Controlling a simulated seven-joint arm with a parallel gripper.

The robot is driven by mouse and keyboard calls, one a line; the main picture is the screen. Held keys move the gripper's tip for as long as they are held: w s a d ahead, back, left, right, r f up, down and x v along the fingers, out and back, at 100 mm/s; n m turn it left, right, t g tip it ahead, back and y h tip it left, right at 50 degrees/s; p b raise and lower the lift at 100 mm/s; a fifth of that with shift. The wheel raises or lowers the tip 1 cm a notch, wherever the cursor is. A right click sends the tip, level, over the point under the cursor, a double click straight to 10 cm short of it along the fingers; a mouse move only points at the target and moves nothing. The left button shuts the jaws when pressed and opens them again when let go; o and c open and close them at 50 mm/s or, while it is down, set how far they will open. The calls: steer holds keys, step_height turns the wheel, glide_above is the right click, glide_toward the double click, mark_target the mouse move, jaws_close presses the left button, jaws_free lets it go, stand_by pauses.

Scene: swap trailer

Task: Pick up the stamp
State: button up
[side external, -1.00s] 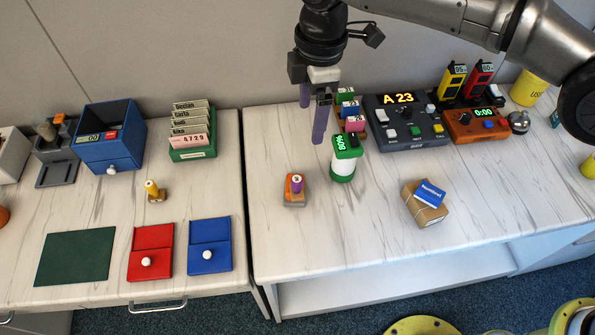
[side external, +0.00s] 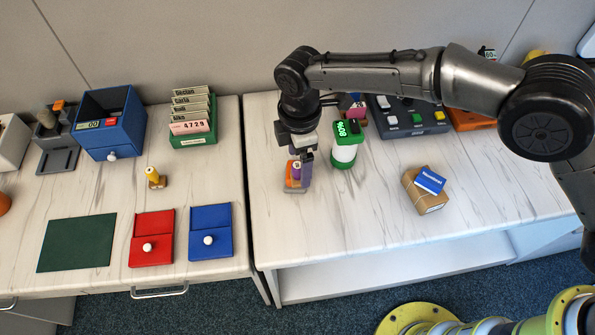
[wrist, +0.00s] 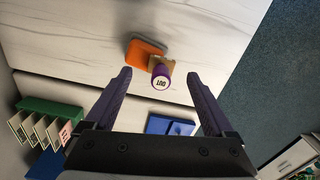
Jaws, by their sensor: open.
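A stamp with a purple handle, a wooden base and a white lettered top (wrist: 161,79) lies between my fingertips in the wrist view. In the side view the stamp (side external: 296,170) is partly hidden by my gripper (side external: 300,172), which points down at it. An orange pad or block (wrist: 146,52) is right beside the stamp. My gripper (wrist: 158,72) is open, with one purple finger on each side of the stamp and visible gaps to both. I cannot tell the exact height of the fingertips. A second stamp, with a yellow handle (side external: 152,175), stands on the left table.
A green-and-white device with a lit display (side external: 345,148) stands close to the right of my gripper. A parcel with a blue box on it (side external: 425,200) is farther right. Red (side external: 152,225) and blue (side external: 210,238) drawers and a card rack (side external: 193,135) are on the left table.

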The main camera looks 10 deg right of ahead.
mark_target(298, 165)
steer(key=shift+s+a+f, duration=0.1)
steer(key=shift+f, duration=1.65)
jaws_close()
